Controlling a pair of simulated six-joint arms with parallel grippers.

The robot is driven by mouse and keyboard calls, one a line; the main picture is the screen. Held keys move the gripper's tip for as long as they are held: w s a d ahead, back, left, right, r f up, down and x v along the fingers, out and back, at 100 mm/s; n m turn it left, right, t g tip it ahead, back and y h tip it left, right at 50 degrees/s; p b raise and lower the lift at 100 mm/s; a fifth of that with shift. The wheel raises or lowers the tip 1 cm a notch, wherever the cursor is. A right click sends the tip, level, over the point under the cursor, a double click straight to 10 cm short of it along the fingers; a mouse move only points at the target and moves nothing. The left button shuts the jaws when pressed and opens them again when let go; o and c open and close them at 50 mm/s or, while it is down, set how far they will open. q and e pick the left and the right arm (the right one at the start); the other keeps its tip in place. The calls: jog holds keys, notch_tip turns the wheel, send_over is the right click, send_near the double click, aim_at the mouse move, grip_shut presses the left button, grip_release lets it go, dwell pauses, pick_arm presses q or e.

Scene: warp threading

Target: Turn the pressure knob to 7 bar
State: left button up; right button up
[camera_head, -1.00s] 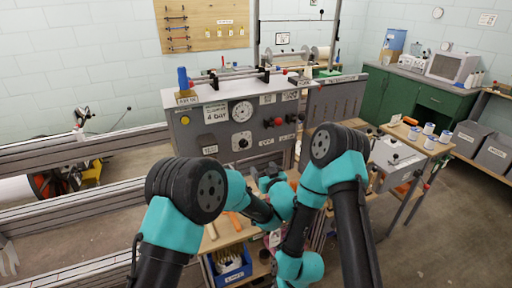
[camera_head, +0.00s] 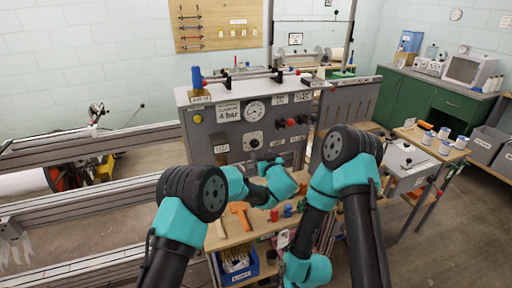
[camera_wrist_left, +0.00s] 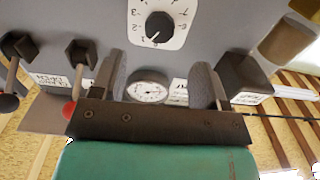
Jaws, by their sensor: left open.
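The pressure knob (camera_head: 253,142) is a black round knob on a white dial plate on the grey panel (camera_head: 203,140). A placard (camera_head: 228,112) above it reads 4 bar. In the left wrist view the knob (camera_wrist_left: 158,26) shows beyond the fingertips, with a pale pointer mark and numbers around it. My left gripper (camera_wrist_left: 160,72) is open and empty, apart from the knob. In the head view my left gripper (camera_head: 270,164) is just below the knob, near the panel.
A round gauge (camera_head: 255,111) sits above the knob; in the left wrist view the gauge (camera_wrist_left: 148,88) lies between the fingers. A wooden shelf (camera_head: 238,238) with an orange-handled tool and a blue bin (camera_head: 238,270) is below.

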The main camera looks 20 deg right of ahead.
aim_at(255, 145)
pick_arm(q)
jog(key=shift+w+a, duration=0.2)
jog(key=shift+w, duration=1.75)
jog(key=shift+w+a, duration=0.2)
jog(key=shift+w, duration=1.75)
jog(key=c, duration=0.9)
